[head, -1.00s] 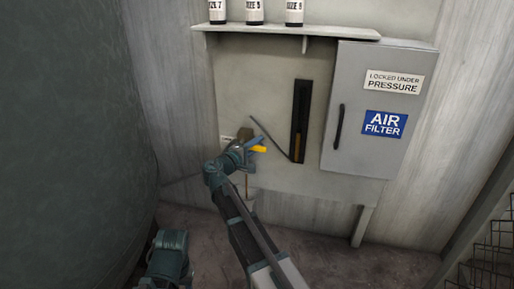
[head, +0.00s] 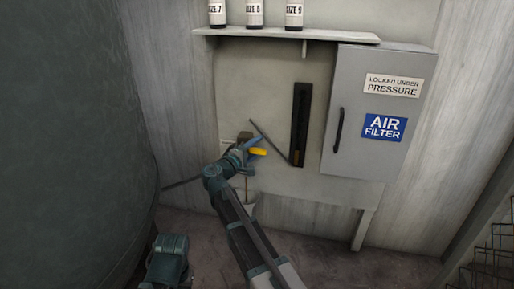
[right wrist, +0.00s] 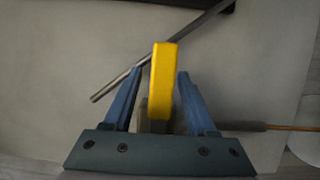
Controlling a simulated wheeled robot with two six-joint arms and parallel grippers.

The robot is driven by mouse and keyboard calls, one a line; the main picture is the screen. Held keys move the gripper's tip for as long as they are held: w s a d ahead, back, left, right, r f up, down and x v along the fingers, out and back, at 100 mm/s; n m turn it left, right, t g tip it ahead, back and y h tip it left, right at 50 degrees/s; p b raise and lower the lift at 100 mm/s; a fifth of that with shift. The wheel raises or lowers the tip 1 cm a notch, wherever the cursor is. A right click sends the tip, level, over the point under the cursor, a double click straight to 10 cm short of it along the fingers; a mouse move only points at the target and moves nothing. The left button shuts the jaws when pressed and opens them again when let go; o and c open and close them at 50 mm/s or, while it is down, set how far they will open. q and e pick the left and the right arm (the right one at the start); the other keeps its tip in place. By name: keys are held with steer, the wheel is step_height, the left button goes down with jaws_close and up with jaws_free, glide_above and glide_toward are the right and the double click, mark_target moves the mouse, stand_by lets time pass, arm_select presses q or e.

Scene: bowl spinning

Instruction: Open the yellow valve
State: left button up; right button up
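The yellow valve handle (head: 258,152) shows at the low left of the wall panel, partly hidden by my right gripper (head: 251,146). In the right wrist view the handle (right wrist: 163,80) stands nearly upright between the two blue fingers of my right gripper (right wrist: 161,72). The fingers are apart, one on each side of the handle. A gap shows on the left; the right fingertip is close to the handle, and I cannot tell if it touches. The valve body behind the handle is mostly hidden. My left gripper is not in view.
A grey cabinet (head: 350,150) labelled AIR FILTER hangs right of the panel. A shelf (head: 340,35) with several bottles (head: 254,13) is above. A thin grey rod (head: 270,141) slants beside the gripper toward a dark slot (head: 300,115). A large dark tank (head: 70,130) fills the left.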

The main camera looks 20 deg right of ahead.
steer(key=v, duration=1.4)
steer(key=shift+w, duration=0.1)
steer(key=s+d+f+m+g+y, duration=0.25)
steer(key=s+d+f, duration=0.2)
steer(key=f, duration=0.35)
steer(key=s+d+f+m+g+y, duration=0.2)
steer(key=s+d+f+g+y, duration=0.15)
steer(key=s+f, duration=0.3)
steer(key=s+a+f+m+g+y, duration=0.2)
steer(key=s+a+f+g+y, duration=0.1)
steer(key=s+a+f+y, duration=0.6)
steer(key=s+a+r+n+p, duration=0.1)
steer(key=s+a+r+p, duration=0.15)
steer(key=r+p, duration=0.35)
steer(key=s+a+r+n+g+h+p, duration=0.1)
steer(key=s+a+r+p, duration=0.1)
steer(key=a+r+p, duration=0.3)
steer(key=s+a+r+n+p, duration=0.2)
steer(key=r+p, duration=0.4)
steer(key=r, duration=0.1)
step_height(320, 180, up, 37)
steer(key=p, duration=3.6)
steer(key=shift+s+f, duration=0.15)
steer(key=shift+f, duration=0.05)
